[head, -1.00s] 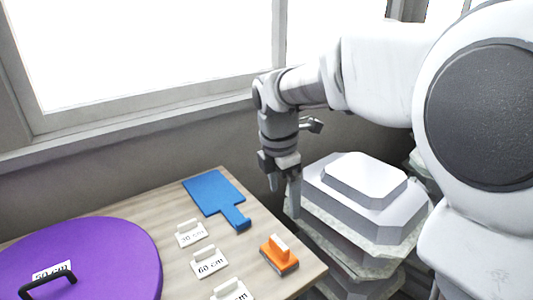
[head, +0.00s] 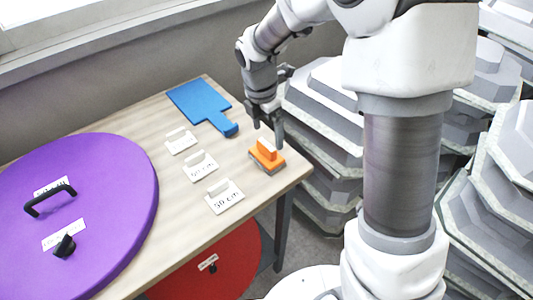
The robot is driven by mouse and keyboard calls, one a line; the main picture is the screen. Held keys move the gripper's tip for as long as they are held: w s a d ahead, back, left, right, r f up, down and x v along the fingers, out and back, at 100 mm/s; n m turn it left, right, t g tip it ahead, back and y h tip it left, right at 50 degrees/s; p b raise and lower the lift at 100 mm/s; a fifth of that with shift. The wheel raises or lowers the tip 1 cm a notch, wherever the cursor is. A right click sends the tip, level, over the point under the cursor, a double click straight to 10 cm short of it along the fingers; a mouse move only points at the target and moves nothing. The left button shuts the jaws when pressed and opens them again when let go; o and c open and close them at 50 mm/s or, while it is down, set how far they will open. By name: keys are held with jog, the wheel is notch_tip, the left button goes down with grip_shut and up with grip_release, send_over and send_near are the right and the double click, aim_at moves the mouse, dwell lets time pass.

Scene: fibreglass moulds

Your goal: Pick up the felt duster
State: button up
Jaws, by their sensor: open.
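The felt duster (head: 267,156) is an orange block with an upright orange grip and a grey underside. It lies on the wooden table (head: 250,200) near its right corner. My gripper (head: 267,134) is open, fingers pointing down, just above and behind the duster in the head view. The fingertips are close to the top of its grip. I cannot tell whether they touch it. Nothing shows between the fingers.
Small white labelled cards (head: 224,196) stand left of the duster. A blue paddle-shaped board (head: 203,103) lies behind them. A large purple disc (head: 85,205) covers the table's left. Stacked grey moulds (head: 325,110) stand beyond the right edge. A red disc (head: 215,265) is below the table.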

aim_at(267, 144)
notch_tip(267, 144, down, 5)
jog(key=shift+a+f+p, duration=0.1)
jog(key=shift+p, duration=0.2)
jog(key=c, duration=1.2)
jog(key=shift+r, duration=0.5)
jog(key=r, duration=0.3)
jog(key=shift+s+d+r+b, duration=0.3)
jog(key=shift+r, duration=0.05)
jog(key=s+d+r, duration=0.2)
jog(key=s, duration=0.1)
jog(key=s+d+r, duration=0.4)
jog(key=s, duration=0.1)
jog(key=shift+s+d+r+b, duration=0.2)
jog(key=shift+s+d+b, duration=0.1)
jog(key=shift+d+b, duration=0.1)
